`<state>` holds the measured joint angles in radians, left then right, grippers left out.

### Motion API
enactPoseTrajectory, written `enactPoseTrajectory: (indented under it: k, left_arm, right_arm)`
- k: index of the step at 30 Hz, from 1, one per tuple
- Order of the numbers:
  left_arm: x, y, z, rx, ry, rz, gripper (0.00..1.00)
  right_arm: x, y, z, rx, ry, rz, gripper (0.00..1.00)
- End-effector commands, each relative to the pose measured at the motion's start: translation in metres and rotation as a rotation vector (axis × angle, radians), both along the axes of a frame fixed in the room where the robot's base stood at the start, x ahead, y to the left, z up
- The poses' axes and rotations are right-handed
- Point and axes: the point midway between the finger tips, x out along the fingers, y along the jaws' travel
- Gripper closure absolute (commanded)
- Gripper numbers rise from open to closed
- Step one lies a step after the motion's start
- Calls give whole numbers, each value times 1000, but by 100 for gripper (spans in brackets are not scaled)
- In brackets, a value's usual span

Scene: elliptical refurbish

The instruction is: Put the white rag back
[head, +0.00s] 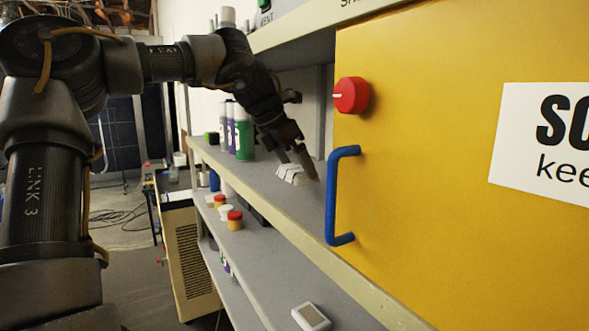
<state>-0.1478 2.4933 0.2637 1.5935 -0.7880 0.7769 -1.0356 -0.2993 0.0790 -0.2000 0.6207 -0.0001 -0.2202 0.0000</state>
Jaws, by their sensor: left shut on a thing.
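My left gripper (306,170) reaches down to the upper grey shelf (262,182), left of the yellow cabinet. It is shut on the white rag (289,172), a small folded white thing at the fingertips. The rag is at the shelf surface; I cannot tell whether it rests on it or hangs just above. The fingers hide part of the rag. My right gripper is not in view.
A yellow cabinet door (430,130) with a blue handle (333,195) and red knob (351,95) stands close on the right. Several spray cans and bottles (243,135) stand behind the gripper. The lower shelf (275,265) holds small jars (235,220) and a white device (310,316).

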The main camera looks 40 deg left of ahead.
Motion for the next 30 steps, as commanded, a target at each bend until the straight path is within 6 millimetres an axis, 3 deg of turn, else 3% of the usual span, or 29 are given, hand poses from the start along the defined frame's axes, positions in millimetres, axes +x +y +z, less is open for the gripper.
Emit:
enactPoseTrajectory:
  k: [5, 12, 18, 19, 20, 30]
  left_arm:
    - [0, 0, -6, -2, 2, 0, 24]
    - [0, 0, -33, -1, 0, -2, 24]
    - [0, 0, -36, 0, 0, -1, 24]
    - [0, 0, -36, 1, 1, -1, 4]
    - [0, 0, -36, 1, 1, -1, 0]
    - [-4, 1, -29, 2, -2, 0, 0]
  right_arm:
    - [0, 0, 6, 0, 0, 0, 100]
    - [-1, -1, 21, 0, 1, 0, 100]
    - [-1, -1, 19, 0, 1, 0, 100]
    - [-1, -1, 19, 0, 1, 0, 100]
    - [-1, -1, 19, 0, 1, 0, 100]
    - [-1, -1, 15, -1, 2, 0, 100]
